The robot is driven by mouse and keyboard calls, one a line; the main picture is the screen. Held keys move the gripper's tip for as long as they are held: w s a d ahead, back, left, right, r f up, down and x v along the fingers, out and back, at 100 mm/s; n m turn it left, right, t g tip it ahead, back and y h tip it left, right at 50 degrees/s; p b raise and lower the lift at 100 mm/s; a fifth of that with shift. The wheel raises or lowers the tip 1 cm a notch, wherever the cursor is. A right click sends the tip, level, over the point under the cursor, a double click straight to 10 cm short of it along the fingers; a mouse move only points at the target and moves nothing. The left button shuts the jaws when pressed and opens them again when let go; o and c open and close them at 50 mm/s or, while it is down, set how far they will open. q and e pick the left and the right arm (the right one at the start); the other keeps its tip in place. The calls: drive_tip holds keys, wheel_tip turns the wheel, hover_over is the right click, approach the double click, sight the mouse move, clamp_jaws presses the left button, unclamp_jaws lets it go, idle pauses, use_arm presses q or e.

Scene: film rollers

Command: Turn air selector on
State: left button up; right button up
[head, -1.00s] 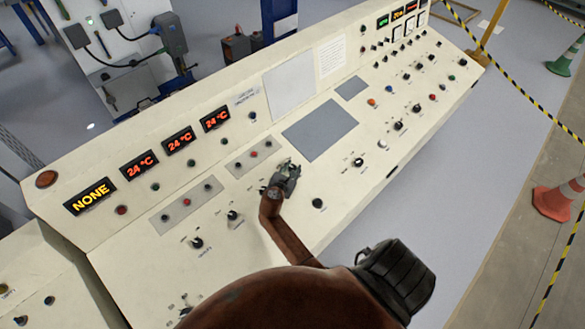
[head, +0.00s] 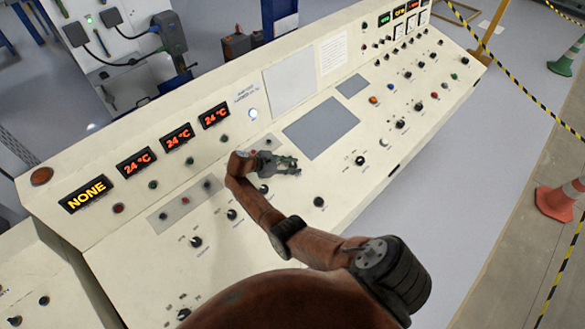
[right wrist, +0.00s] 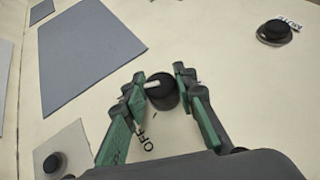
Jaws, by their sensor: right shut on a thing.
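In the right wrist view, a black round knob (right wrist: 163,93) with a white pointer mark stands on the cream panel. The word OFF is printed below it, and the pointer is turned to the left, away from OFF. My right gripper (right wrist: 165,76) is shut on this knob, with a green-sided finger on each side. In the head view my right gripper (head: 296,166) lies over the middle of the console and hides the knob. I cannot read the knob's name. My left gripper is not in view.
The sloping console (head: 330,185) carries several other knobs and buttons close by, including one black knob (head: 319,202) to the lower right. Above the gripper a round lamp (head: 253,114) glows white. Red displays (head: 177,137) read 24 °C, and a yellow one (head: 86,194) reads NONE.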

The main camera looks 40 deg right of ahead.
drive_tip(key=shift+m+g+y+b, duration=0.3)
drive_tip(key=shift+m+g, duration=0.1)
drive_tip(key=shift+m, duration=0.1)
drive_tip(key=o, duration=1.2)
drive_tip(key=shift+c, duration=0.2)
drive_tip(key=v, duration=1.2)
